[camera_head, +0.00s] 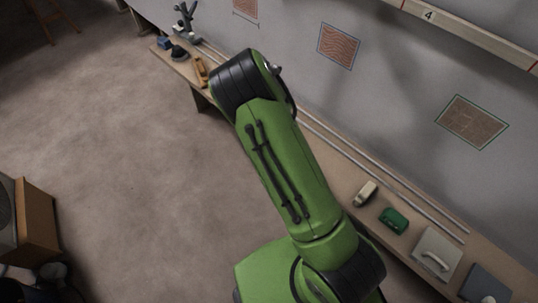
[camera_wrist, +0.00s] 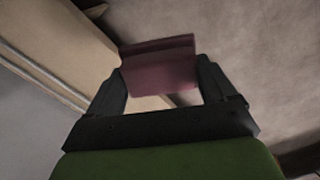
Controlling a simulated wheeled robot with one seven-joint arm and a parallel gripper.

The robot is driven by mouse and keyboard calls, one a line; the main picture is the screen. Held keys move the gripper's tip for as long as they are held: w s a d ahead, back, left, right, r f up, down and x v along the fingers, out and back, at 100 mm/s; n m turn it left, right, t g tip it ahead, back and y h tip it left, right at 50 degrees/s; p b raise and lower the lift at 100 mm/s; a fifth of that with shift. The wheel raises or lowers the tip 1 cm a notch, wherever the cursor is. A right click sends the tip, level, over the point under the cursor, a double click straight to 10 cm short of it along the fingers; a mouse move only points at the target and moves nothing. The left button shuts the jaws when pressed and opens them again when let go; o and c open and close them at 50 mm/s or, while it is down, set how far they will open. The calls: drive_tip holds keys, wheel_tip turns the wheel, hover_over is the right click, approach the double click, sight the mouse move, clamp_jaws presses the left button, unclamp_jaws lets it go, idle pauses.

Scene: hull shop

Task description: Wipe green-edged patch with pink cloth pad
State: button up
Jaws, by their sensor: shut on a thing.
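The green-edged patch (camera_head: 472,122) is a brown, streaked square on the grey wall at the right of the head view. In the wrist view my gripper (camera_wrist: 161,75) is shut on the pink cloth pad (camera_wrist: 158,66), which sits between the two dark fingers and reaches past their tips. In the head view my green arm hides the gripper and the pad. The wrist view shows the bench edge and floor beyond the pad, and no patch.
Two other brown patches (camera_head: 338,46) are on the wall farther left. A long bench (camera_head: 335,172) runs below the wall, carrying rails, a cream block (camera_head: 365,194), a green block (camera_head: 394,220) and a grey handled plate (camera_head: 436,255). Open floor (camera_head: 130,150) lies left.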

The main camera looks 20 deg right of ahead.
drive_tip(key=d, duration=0.1)
drive_tip(key=w+d+f+m+b, duration=0.1)
drive_tip(key=w+d+m+t, duration=0.1)
drive_tip(key=shift+d+f+y, duration=0.25)
drive_tip(key=shift+d+y, duration=0.05)
drive_tip(key=shift+y, duration=0.1)
drive_tip(key=d+r+m+t+h+b, duration=0.1)
drive_tip(key=d+m+t+h+b, duration=0.2)
drive_tip(key=d, duration=0.5)
drive_tip(key=s+d+r+m+t+b, duration=0.1)
drive_tip(key=d+r+m+t, duration=0.2)
drive_tip(key=d, duration=0.4)
drive_tip(key=d+m+t+h+b, duration=0.25)
drive_tip(key=d+m, duration=0.25)
drive_tip(key=d, duration=0.3)
drive_tip(key=s+d+r+m+g+h+b, duration=0.1)
drive_tip(key=s+d+r+m+h, duration=0.35)
drive_tip(key=s+d, duration=0.3)
drive_tip(key=s+d+r+m+g+h+b, duration=0.1)
drive_tip(key=s+d+r+m+h, duration=0.2)
drive_tip(key=s+d+r+h, duration=0.5)
drive_tip(key=shift+t+y, duration=0.25)
drive_tip(key=shift+y, duration=0.55)
drive_tip(key=d+p, duration=0.1)
drive_tip(key=w+d+f+p, duration=0.1)
drive_tip(key=p, duration=0.1)
drive_tip(key=d+f+p, duration=0.1)
drive_tip(key=d, duration=0.1)
drive_tip(key=shift+w+f+p, duration=0.2)
drive_tip(key=shift+w+p, duration=0.15)
